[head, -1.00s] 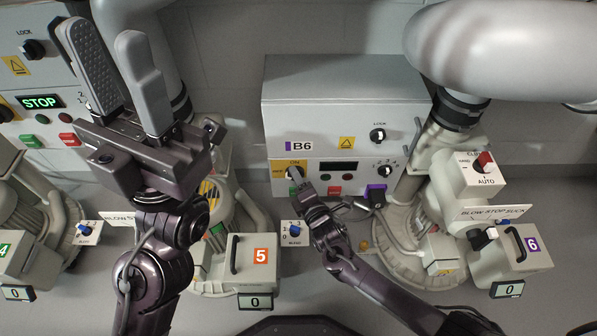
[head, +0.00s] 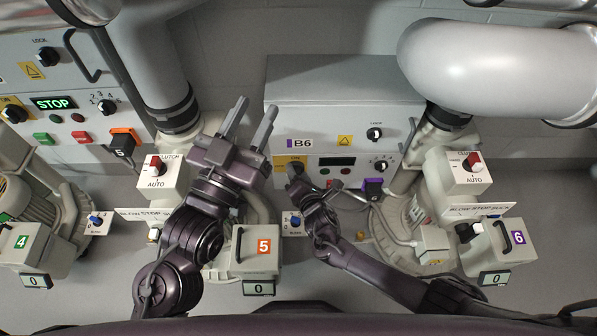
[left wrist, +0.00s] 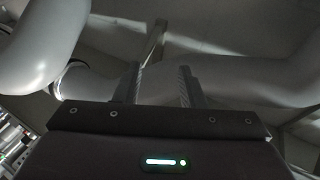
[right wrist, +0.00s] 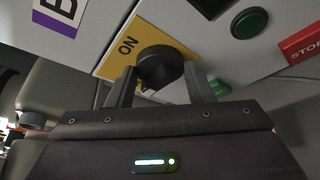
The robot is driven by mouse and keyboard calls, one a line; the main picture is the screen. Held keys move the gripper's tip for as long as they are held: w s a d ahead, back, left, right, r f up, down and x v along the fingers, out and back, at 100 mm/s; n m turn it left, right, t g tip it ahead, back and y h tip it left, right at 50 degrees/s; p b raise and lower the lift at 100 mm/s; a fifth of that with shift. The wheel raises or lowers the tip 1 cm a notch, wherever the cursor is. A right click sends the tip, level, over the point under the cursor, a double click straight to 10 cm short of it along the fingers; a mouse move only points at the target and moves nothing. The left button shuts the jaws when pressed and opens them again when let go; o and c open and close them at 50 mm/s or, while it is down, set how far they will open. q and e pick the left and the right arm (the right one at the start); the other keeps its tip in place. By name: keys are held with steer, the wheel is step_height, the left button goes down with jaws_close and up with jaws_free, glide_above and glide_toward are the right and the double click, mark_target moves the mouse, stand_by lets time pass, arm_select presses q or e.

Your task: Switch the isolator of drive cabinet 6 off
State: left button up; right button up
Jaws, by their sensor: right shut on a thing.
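Drive cabinet B6 (head: 345,106) is a grey box on the wall in the middle of the head view. Its isolator is a black rotary knob (right wrist: 160,68) on a yellow plate (right wrist: 136,45); the word ON shows at the plate's upper edge in the right wrist view. My right gripper (head: 297,182) is at the isolator, its fingers (right wrist: 165,90) on both sides of the knob and shut on it. The knob's pointer direction is hidden. My left gripper (head: 250,122) is raised left of the cabinet, its two fingers apart with nothing between them.
On B6 are a dark display (head: 337,161), a lock knob (head: 374,134), a selector (head: 381,165) and green and red buttons. Right of it stands blower 6 (head: 489,250), below left blower 5 (head: 257,252). Large grey pipes (head: 500,65) hang above right. Another cabinet showing STOP (head: 54,103) is at left.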

mark_target(298, 173)
arm_select(q)
steer(key=shift+w+d+f+g, duration=0.15)
steer(key=shift+f+g, duration=0.85)
steer(key=shift+f, duration=0.8)
arm_select(e)
steer(key=o, duration=1)
steer(key=shift+c, duration=0.2)
steer(key=shift+s, duration=0.1)
steer(key=p+v, duration=0.2)
steer(key=v, duration=0.1)
steer(key=shift+s+r, duration=0.1)
arm_select(q)
steer(key=s+a+f+g+y, duration=0.1)
steer(key=s+f+g, duration=0.3)
steer(key=f, duration=0.3)
steer(key=s+a+f+g+y+p, duration=0.1)
steer(key=s+f+g+y, duration=0.1)
steer(key=s+f+g, duration=0.2)
steer(key=s+f+g+y+p, duration=0.1)
steer(key=s+f+g, duration=0.3)
steer(key=f, duration=0.6)
steer(key=shift+a+y, duration=0.4)
steer(key=shift+y, duration=0.2)
arm_select(e)
steer(key=v, duration=0.4)
steer(key=shift+s, duration=0.2)
arm_select(q)
steer(key=shift+s, duration=0.1)
